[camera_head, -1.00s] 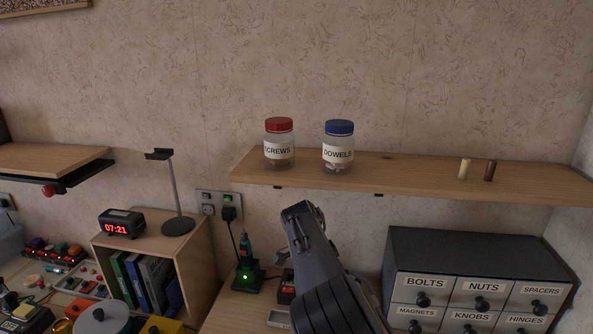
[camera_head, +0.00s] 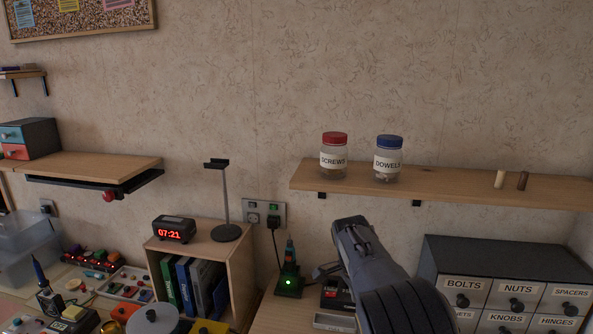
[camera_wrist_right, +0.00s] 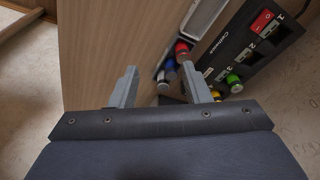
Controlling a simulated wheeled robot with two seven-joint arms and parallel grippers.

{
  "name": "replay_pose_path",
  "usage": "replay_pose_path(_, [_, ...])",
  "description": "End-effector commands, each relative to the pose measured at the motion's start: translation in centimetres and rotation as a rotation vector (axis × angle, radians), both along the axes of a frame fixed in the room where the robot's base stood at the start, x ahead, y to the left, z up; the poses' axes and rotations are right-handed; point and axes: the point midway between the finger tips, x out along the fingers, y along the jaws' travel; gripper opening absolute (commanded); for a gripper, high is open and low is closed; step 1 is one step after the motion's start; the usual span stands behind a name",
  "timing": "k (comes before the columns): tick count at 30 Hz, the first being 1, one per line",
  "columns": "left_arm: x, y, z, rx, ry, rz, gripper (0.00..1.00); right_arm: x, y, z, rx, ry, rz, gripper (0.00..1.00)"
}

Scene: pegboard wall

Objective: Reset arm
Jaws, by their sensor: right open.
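My right gripper (camera_wrist_right: 164,88) is open in the right wrist view, its two grey fingers apart with nothing held between them. In the head view my right arm (camera_head: 385,275) reaches up from the bottom, below the wall shelf and left of the drawer cabinet. The gripper end (camera_head: 352,232) shows there, but its fingers are hard to make out. My left gripper is not in view.
The wall shelf (camera_head: 450,184) holds a screws jar (camera_head: 334,157), a dowels jar (camera_head: 388,160) and two small pegs. A labelled drawer cabinet (camera_head: 500,255) stands right of my arm. A book cubby (camera_head: 240,262) and green-lit charger (camera_head: 289,282) stand to its left.

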Motion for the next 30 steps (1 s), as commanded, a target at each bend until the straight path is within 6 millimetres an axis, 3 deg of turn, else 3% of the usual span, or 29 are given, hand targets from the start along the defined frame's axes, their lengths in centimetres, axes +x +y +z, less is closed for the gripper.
replay_pose_path(8, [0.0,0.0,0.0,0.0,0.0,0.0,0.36,-4.9,-5.2,2.0,0.213,0.021,0.088,0.43])
replay_pose_path(15, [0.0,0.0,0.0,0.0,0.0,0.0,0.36,-13.8,-8.3,5.1,0.444,-0.078,0.331,0.43])
replay_pose_path(23, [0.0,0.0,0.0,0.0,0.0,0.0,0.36,-24.9,-7.9,7.6,0.476,-0.302,0.697,0.43])
replay_pose_path(27, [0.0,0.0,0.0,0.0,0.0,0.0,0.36,-30.4,-6.7,7.2,0.38,-0.405,0.89,0.43])
replay_pose_path(30, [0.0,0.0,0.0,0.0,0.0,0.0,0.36,-33.2,-5.9,6.3,0.296,-0.448,0.997,0.43])
